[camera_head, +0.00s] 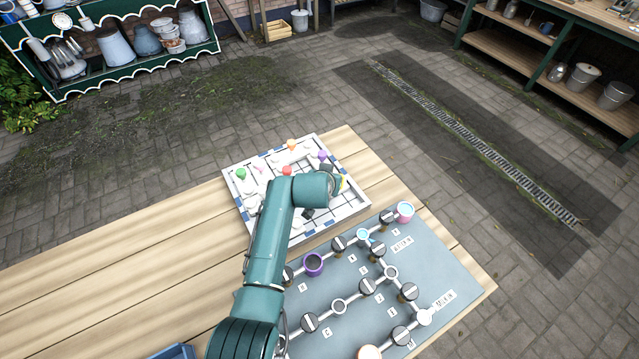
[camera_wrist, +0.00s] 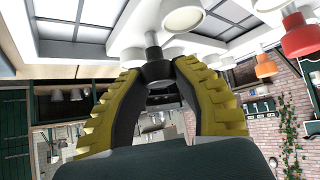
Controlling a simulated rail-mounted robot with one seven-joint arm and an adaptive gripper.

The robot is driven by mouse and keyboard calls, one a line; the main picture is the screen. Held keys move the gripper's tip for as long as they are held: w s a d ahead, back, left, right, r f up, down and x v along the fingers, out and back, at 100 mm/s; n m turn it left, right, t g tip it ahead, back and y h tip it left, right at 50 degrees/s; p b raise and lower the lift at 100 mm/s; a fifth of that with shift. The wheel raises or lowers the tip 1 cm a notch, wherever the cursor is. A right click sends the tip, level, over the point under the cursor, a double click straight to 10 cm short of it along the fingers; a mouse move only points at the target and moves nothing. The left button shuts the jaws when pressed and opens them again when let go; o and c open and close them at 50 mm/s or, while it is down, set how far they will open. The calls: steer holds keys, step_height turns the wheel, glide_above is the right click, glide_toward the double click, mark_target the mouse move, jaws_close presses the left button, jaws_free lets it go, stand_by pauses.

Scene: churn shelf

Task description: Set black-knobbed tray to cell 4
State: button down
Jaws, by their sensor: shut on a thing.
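My gripper (camera_wrist: 158,82) has its two yellow-ribbed, black-padded fingers closed on a black knob (camera_wrist: 156,68) in the wrist view. The knob joins a pale stem and a white part above it in the picture. In the head view my forearm hides most of the gripper; a bit of yellow shows at its right end, over the white puzzle board (camera_head: 232,190). The board has blue dashes and pieces with coloured knobs: green (camera_head: 241,173), pink (camera_head: 258,168), orange (camera_head: 291,145), red (camera_head: 287,170) and purple (camera_head: 322,155). Cell numbers are unreadable, and cell 4 cannot be picked out.
A grey panel (camera_head: 440,265) with pipes, black-handled valves, a purple ring (camera_head: 313,264) and a pink cup (camera_head: 405,211) lies close to the board's front right. A blue bin edge (camera_head: 174,351) shows at the bottom. The wooden table (camera_head: 130,250) is clear at left.

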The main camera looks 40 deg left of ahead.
steer(key=shift+d+f, duration=0.1)
steer(key=shift+f, duration=0.15)
steer(key=c, duration=1.3)
jaws_free()
steer(key=o, duration=0.5)
steer(key=shift+w+r, duration=0.15)
steer(key=shift+r, duration=0.1)
steer(key=shift+s+d+r, duration=0.1)
steer(key=shift+s+r, duration=0.25)
steer(key=shift+r, duration=0.05)
steer(key=v, duration=1.1)
steer(key=shift+f, duration=0.1)
